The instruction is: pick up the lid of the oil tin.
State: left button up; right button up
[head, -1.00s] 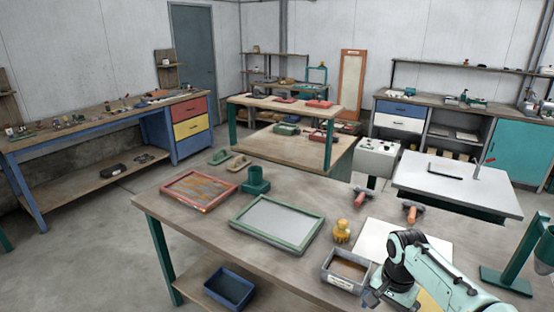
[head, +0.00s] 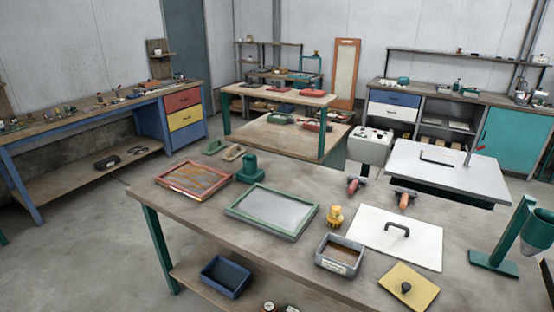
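I cannot make out for certain which thing is the oil tin or its lid. A yellow square plate with a dark round knob (head: 420,285) lies on the front table at the lower right. A white sheet or board with a dark arched handle (head: 365,232) lies behind it. A small grey open box with a brown inside (head: 340,246) stands to their left, and a yellow knobbed object (head: 335,217) stands behind the box. Small round items (head: 269,307) are cut off at the bottom edge. Neither of my grippers shows.
A green stand (head: 510,240) is at the right. A blue bin (head: 225,276) sits below.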

aim_at(417, 291)
jog(key=z, duration=1.3)
